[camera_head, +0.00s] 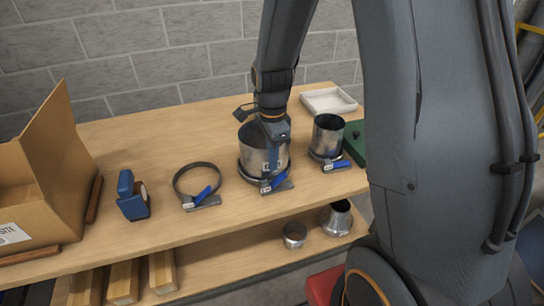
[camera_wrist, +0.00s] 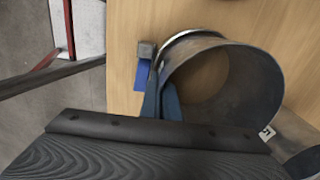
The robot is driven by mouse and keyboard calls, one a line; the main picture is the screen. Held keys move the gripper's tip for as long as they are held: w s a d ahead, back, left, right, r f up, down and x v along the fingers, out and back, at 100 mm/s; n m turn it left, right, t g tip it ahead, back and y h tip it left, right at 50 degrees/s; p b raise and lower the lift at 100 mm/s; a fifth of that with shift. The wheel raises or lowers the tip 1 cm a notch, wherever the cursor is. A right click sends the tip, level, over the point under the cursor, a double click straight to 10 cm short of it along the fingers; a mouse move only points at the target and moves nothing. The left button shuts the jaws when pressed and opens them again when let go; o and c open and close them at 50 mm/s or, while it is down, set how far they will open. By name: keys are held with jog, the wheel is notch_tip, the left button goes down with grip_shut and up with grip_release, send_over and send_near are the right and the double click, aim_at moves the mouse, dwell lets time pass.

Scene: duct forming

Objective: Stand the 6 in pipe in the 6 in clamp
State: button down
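A wide grey metal pipe (camera_head: 252,150), which I take for the 6 in pipe, stands upright on the workbench within a ring clamp (camera_head: 279,187) with a blue lever. No size marking is readable. My gripper (camera_head: 272,155) is at the pipe's near rim. In the wrist view, the blue-grey fingers (camera_wrist: 162,98) lie on both sides of the pipe wall (camera_wrist: 225,85) and look closed on it. The clamp's pale ring (camera_wrist: 180,37) shows around the pipe's lower end, with its blue lever beside the fingers. Whether the clamp is tightened cannot be told.
An empty ring clamp (camera_head: 199,184) lies to the left, near a blue tool (camera_head: 131,197) and a cardboard box (camera_head: 55,150). A narrower pipe (camera_head: 328,136) stands in another clamp close on the right. Behind are a white tray (camera_head: 328,101) and a green case (camera_head: 356,143).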

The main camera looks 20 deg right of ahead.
jog(key=c, duration=2.5)
grip_release()
jog(key=o, duration=0.6)
jog(key=shift+c, duration=0.2)
jog(key=shift+r+b, duration=0.85)
jog(key=shift+r, duration=3)
jog(key=shift+r, duration=0.1)
